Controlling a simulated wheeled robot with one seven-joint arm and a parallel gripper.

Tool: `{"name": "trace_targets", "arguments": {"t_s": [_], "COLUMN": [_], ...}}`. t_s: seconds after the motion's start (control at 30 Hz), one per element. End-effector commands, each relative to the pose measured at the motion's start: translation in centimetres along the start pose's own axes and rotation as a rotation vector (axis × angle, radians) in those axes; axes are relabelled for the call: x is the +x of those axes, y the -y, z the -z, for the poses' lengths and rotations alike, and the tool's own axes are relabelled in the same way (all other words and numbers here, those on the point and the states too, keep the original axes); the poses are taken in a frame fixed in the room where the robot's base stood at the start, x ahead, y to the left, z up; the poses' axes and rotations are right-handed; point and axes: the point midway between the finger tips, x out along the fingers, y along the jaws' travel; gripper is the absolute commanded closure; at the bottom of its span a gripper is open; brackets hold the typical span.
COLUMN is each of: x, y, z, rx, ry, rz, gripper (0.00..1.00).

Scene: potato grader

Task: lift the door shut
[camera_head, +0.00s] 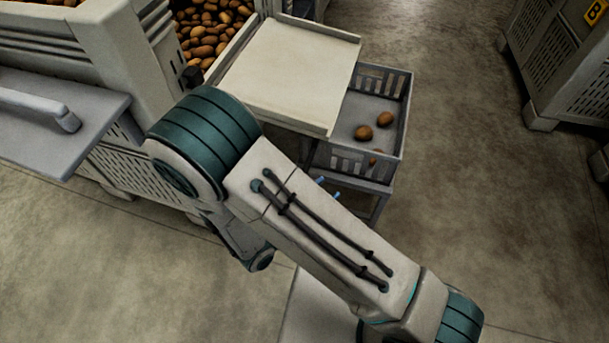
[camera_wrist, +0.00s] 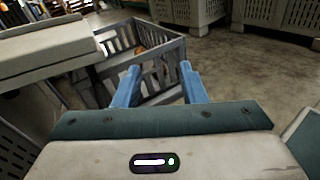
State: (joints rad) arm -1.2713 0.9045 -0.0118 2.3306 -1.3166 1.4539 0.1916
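The door appears to be the flat grey panel (camera_head: 75,95) at the left of the head view, lowered to about level, with a pale bar handle (camera_head: 40,107) on top. Its left part is cut off by the picture edge. It is not clearly visible in the wrist view. My gripper's blue fingers (camera_wrist: 160,85) are spread apart with nothing between them. In the head view only their tips (camera_head: 329,187) show past my arm, near the slatted grey crate and well to the right of the panel. My arm hides part of the space between.
A large bin (camera_head: 95,45) of potatoes stands behind the panel. A cream tray (camera_head: 285,75) slopes beside a slatted crate (camera_head: 402,120) with a few potatoes, also in the wrist view (camera_wrist: 178,55). More bins (camera_head: 560,75) stand right. The floor between is clear.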

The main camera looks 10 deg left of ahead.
Motion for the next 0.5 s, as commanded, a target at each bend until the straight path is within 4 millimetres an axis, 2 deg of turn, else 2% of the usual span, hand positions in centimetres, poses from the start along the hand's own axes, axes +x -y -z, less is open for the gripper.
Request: {"name": "trace_targets", "arguments": {"t_s": [0.03, 0.2, 0.33, 0.5], "x": [-1.5, -5.2, -6.8, -6.4], "y": [-0.8, -2.4, -2.9, -3.5], "z": [2.2, 6.4, 8.1, 8.6], "rx": [-0.051, -0.15, -0.185, -0.194], "ry": [0.019, 0.06, 0.073, 0.077], "rz": [-0.106, -0.364, -0.466, -0.496], "gripper": [0.62, 0.62, 0.62, 0.62]}}
